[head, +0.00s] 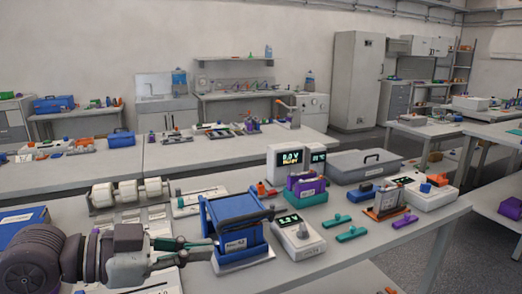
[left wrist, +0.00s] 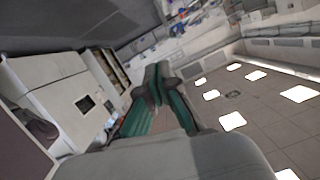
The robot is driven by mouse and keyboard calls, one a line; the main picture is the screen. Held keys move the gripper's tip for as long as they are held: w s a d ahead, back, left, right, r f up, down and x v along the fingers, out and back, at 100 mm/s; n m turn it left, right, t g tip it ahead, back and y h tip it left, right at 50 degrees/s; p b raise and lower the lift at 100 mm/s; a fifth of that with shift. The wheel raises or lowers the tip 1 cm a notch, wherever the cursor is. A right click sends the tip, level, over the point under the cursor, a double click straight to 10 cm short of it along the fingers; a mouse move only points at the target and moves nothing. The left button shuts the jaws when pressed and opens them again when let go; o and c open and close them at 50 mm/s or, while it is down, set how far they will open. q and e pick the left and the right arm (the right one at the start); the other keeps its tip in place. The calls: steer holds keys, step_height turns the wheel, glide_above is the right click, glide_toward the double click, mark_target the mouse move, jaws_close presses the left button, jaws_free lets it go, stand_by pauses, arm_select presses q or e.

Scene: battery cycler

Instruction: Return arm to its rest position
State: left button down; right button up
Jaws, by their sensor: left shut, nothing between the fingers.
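My left arm (head: 75,258) reaches in from the lower left of the head view. My left gripper (head: 208,246) points right, just beside the blue rack-like device (head: 236,235) on the front bench. I cannot tell whether its tips touch the device. Its green-padded fingers are shut with nothing between them. In the left wrist view the fingers (left wrist: 157,80) meet at the tips, with ceiling lights on the right. My right gripper is not in view.
The front bench (head: 385,235) holds a white meter (head: 298,237), a purple holder (head: 306,188), a display unit (head: 288,162), a grey lidded case (head: 362,166) and green clips (head: 351,234). A blue box (head: 22,218) lies behind my arm.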

arm_select(q)
step_height(320, 180, down, 22)
steer(key=n+t+y, duration=0.1)
steer(key=n+y, duration=0.4)
steer(key=n, duration=0.1)
steer(key=s+a+f+n+g+y, duration=0.2)
steer(key=s+a+f+n+y, duration=0.25)
steer(key=s+f, duration=0.45)
steer(key=s+a+f+n+g+y, duration=0.2)
steer(key=s+a+f+n+y, duration=0.15)
steer(key=s+a+f, duration=0.35)
step_height(320, 180, down, 24)
steer(key=s+m+g+p, duration=0.1)
steer(key=s, duration=0.1)
steer(key=s+a+f+g+p, duration=0.1)
steer(key=s+a+f, duration=0.1)
steer(key=s+f, duration=1.4)
steer(key=shift+s+f+g+y, duration=0.15)
steer(key=shift+s+g+y, duration=0.15)
steer(key=shift+s, duration=0.3)
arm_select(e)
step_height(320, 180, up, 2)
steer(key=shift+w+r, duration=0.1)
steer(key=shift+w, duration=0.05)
